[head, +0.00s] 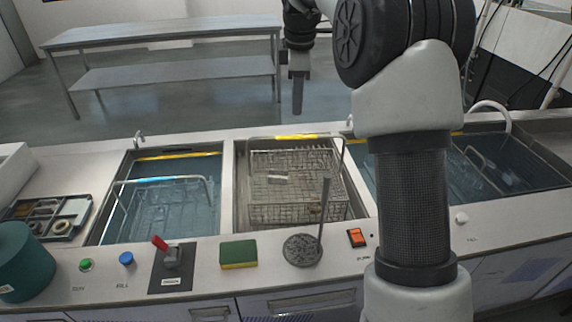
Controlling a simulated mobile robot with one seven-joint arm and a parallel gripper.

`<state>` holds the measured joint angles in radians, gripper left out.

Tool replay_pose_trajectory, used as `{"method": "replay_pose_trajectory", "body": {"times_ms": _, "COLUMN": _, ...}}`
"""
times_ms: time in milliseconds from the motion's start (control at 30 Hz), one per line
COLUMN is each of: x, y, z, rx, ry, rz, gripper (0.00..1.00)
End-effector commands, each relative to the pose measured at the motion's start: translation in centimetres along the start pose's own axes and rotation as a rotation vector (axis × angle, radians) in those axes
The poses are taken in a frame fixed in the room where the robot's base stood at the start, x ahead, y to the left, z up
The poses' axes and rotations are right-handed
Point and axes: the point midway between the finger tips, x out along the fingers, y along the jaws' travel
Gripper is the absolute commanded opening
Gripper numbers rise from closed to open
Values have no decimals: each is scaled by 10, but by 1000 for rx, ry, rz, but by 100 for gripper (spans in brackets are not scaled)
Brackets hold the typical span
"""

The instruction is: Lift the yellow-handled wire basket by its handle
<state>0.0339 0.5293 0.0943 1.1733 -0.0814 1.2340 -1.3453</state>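The yellow-handled wire basket (290,190) sits in the middle tank, its mesh showing inside the tank walls. Its wire handle stands up, and the yellow grip (297,137) shows near the tank's back edge. My gripper (298,105) points down, above and behind the yellow grip in the picture and apart from it. The fingers overlap in this view, so the gap between them is hidden. Nothing visible hangs from the gripper.
The left tank (108,215) holds a basket with a blue grip (155,179). The right tank (545,165) holds another wire basket, partly hidden by my arm. A sponge (238,254), a round drain-like disc with a rod (302,249) and a red lever (160,243) stand in front.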

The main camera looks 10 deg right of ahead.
Motion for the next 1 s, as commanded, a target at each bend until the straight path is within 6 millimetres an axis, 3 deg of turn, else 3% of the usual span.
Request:
{"method": "replay_pose_trajectory", "body": {"times_ms": 33, "x": 11, "y": 6, "z": -1, "rx": -30, "ry": 0, "rz": -7, "gripper": 32}}
{"method": "replay_pose_trajectory", "body": {"times_ms": 267, "x": 40, "y": 11, "z": -2, "rx": -76, "ry": 0, "rz": -17, "gripper": 32}}
{"method": "replay_pose_trajectory", "body": {"times_ms": 700, "x": 128, "y": 10, "z": -3, "rx": -73, "ry": 1, "rz": -16, "gripper": 32}}
{"method": "replay_pose_trajectory", "body": {"times_ms": 1000, "x": 147, "y": 10, "z": -2, "rx": -72, "ry": 0, "rz": -14, "gripper": 32}}
